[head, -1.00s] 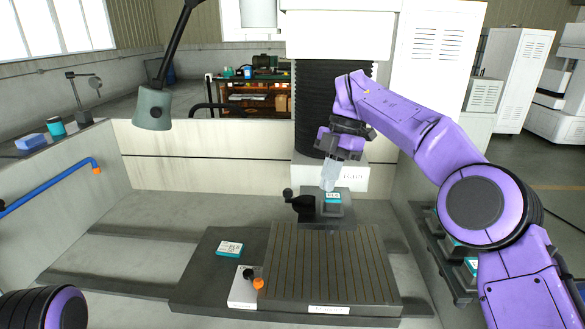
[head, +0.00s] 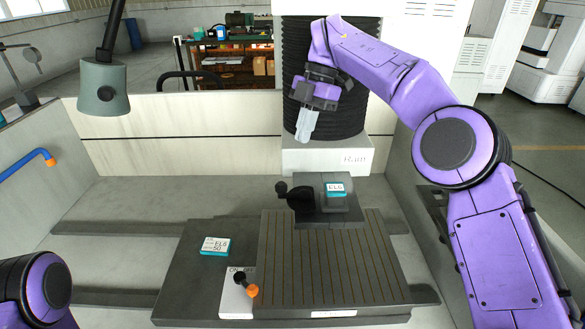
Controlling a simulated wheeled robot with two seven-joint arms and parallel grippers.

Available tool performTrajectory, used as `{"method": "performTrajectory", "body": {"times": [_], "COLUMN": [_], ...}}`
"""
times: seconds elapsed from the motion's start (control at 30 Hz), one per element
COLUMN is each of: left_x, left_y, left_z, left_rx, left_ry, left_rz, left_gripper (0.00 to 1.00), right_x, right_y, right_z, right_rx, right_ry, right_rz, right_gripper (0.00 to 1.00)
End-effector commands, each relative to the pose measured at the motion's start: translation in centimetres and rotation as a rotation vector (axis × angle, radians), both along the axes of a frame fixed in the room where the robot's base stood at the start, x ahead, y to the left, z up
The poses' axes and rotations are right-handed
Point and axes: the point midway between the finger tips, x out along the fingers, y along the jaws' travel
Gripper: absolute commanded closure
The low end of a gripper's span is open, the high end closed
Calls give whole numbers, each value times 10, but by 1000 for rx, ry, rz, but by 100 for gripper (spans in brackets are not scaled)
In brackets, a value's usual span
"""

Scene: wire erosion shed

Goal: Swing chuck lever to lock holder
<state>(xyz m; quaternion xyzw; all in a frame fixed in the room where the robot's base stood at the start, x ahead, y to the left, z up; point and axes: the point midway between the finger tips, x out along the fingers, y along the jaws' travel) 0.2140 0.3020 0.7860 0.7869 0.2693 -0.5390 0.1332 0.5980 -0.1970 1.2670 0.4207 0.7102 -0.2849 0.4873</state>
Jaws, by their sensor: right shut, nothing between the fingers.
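The chuck (head: 345,208) is a dark grey block at the back of the slotted table. A small grey holder with a teal and white label (head: 336,189) sits in it. The chuck lever (head: 298,196) is black and sticks out to the left of the chuck, its knob end at the far left. My right gripper (head: 305,138) is shut and empty. It appears above and behind the chuck in the picture, fingers pointing down, apart from lever and holder. My left gripper is out of view.
The slotted table (head: 335,265) is bare. A grey lamp (head: 104,88) hangs at left. The tank wall (head: 190,135) stands behind.

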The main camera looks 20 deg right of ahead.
Motion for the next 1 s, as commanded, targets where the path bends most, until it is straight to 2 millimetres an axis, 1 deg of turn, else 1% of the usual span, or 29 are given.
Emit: {"method": "performTrajectory", "body": {"times": [0.17,0.4,0.5,0.67,1.0], "left_x": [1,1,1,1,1], "left_y": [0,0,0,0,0], "left_z": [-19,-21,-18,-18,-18], "left_rx": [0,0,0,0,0], "left_ry": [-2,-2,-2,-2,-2], "left_rz": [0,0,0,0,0], "left_gripper": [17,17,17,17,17], "right_x": [-5,-13,-15,-17,-17], "right_y": [8,23,28,31,31], "right_z": [-30,-69,-81,-91,-91], "right_rx": [0,0,0,1,1], "right_ry": [2,2,1,0,-1], "right_rz": [3,2,3,1,1], "right_gripper": [100,100,100,100,100]}}
